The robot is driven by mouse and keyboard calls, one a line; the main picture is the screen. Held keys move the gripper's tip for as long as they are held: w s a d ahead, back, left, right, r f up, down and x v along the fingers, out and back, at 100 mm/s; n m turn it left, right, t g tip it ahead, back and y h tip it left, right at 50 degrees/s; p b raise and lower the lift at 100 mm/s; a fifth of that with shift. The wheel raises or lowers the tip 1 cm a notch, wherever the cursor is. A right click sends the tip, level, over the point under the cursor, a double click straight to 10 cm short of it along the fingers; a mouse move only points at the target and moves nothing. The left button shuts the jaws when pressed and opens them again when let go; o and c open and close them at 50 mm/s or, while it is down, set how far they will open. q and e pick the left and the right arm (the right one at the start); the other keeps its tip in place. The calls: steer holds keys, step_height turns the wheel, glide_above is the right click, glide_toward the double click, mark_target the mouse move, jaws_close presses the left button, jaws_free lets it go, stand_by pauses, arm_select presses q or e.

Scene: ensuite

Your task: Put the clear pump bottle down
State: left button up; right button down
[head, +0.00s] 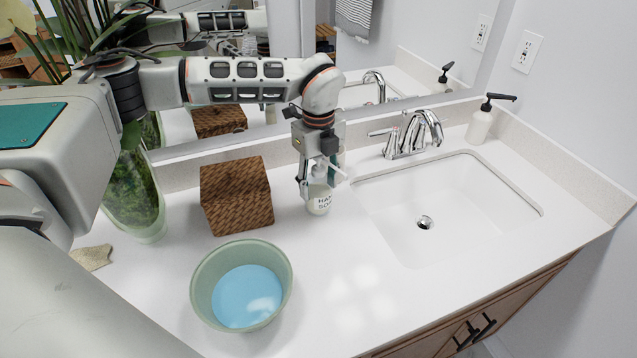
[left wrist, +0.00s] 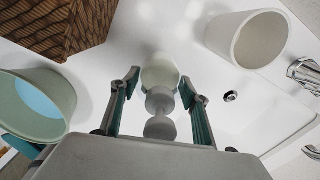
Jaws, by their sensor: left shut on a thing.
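The clear pump bottle (head: 319,197) is upright, with a pale body and a dark-lettered hand soap label. It is over the counter between the woven box and the sink. My left gripper (head: 319,172) comes down from above and is shut on its upper part. In the left wrist view the bottle (left wrist: 160,73) sits between the two fingertips, its pump head toward the camera. Its base is at or very near the counter (head: 330,280); I cannot tell whether it touches. My right gripper is not in view.
The woven box (head: 237,195) and a green bowl (head: 240,285) with blue inside are left of the bottle. The sink (head: 450,205), faucet (head: 407,135) and a white dispenser (head: 480,125) are right. A white cup (left wrist: 248,40) stands near the bottle. A vase (head: 135,190) stands far left.

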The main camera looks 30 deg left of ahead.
arm_select(q)
steer(key=shift+f, duration=0.4)
steer(key=o, duration=1.4)
steer(key=shift+r, duration=0.55)
step_height(320, 180, up, 11)
steer(key=shift+f+b, duration=0.1)
steer(key=shift+b, duration=0.75)
steer(key=shift+r, duration=0.2)
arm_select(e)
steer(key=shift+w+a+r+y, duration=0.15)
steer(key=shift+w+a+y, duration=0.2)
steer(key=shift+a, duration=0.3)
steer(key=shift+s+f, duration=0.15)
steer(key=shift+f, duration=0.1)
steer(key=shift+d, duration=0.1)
